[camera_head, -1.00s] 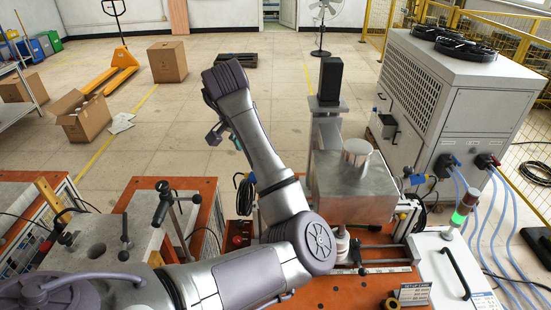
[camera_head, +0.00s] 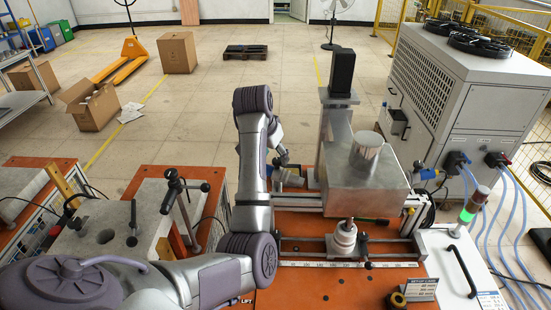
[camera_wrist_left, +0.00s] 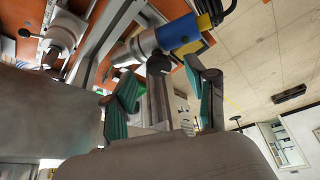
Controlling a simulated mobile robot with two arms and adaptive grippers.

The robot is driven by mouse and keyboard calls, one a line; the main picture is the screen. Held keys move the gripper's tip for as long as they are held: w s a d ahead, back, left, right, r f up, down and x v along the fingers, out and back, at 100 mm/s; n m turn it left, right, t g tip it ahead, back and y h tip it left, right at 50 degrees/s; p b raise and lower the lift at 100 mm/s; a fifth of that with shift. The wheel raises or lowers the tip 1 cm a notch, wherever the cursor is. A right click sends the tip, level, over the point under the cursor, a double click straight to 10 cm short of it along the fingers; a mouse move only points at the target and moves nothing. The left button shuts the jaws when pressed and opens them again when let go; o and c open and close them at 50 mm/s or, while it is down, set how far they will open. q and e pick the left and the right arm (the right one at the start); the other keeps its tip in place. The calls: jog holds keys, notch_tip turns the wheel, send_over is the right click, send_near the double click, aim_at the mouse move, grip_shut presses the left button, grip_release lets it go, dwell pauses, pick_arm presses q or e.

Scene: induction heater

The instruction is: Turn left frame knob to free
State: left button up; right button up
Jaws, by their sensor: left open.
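My left gripper (camera_head: 290,170) is low beside the left side of the metal frame, partly hidden by my arm in the head view. In the left wrist view the gripper (camera_wrist_left: 163,88) is open, its teal-padded fingers apart. A dark grey knob-like cylinder (camera_wrist_left: 158,70) shows between and beyond the fingers; I cannot tell if they touch it. It may be the left frame knob, but its setting cannot be read. A metal cylinder with a blue and yellow end (camera_wrist_left: 180,34) lies just above it in that view. My right gripper is not in view.
The big metal box (camera_head: 365,185) and upright column (camera_head: 336,130) stand right of my gripper. A white ribbed part (camera_head: 345,238) sits below the box. A clamp stand (camera_head: 178,195) is on the bench to the left.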

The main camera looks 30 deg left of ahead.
pick_arm(q)
jog(key=shift+x, duration=1)
jog(key=shift+r, duration=0.1)
grip_shut()
